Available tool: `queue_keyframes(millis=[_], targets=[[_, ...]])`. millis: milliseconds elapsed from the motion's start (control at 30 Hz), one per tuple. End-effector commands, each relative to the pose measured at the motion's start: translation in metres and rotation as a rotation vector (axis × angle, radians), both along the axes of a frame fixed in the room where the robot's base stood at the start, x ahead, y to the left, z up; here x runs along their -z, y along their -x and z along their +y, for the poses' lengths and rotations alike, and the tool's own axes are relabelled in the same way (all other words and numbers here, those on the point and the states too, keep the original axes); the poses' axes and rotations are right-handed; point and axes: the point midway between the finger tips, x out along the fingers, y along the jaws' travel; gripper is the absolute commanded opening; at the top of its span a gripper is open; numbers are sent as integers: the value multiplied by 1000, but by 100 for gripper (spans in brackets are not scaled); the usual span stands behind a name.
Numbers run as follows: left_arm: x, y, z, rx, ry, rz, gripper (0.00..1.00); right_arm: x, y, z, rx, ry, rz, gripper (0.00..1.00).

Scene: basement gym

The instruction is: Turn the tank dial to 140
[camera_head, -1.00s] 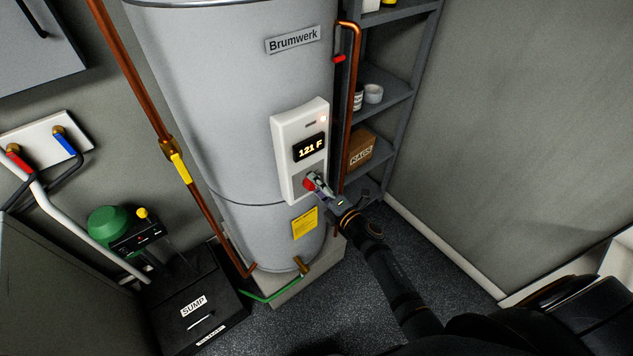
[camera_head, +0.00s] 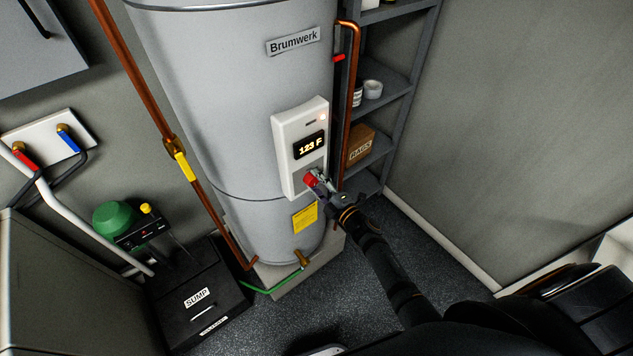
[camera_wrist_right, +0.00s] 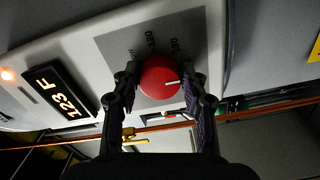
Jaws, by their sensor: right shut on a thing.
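The grey tank (camera_head: 235,110) stands in the middle of the head view. Its white control panel (camera_head: 284,125) has a dark display (camera_head: 310,145) that reads 123 F. The red dial (camera_head: 310,180) is low on the panel. In the right wrist view the dial (camera_wrist_right: 160,77) is round with a white pointer mark, between the two fingers. My right gripper (camera_head: 318,181) is shut on the dial, its fingers on either side; it also shows in the right wrist view (camera_wrist_right: 161,90). The display (camera_wrist_right: 60,91) appears there at the left. My left gripper is not in view.
A copper pipe (camera_head: 347,100) runs close to the panel's right, beside a dark shelf (camera_head: 385,100) with a box (camera_head: 360,146). A yellow label (camera_head: 305,217) is below the panel. A black sump box (camera_head: 195,295) stands on the floor at the left.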

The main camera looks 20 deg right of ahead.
Motion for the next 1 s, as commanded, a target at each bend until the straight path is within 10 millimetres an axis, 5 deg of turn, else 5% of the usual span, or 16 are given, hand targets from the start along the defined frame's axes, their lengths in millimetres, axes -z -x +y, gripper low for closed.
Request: queue_keyframes(millis=[200,233,400,767,1000], targets=[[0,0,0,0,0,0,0,1,0,0,1,-2,2,12],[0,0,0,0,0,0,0,1,0,0,1,-2,2,45],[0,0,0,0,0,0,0,1,0,0,1,-1,2,66],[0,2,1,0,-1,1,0,1,6,-2,1,-1,2,66],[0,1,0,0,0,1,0,2,55,-20,-1,2,5,66]])
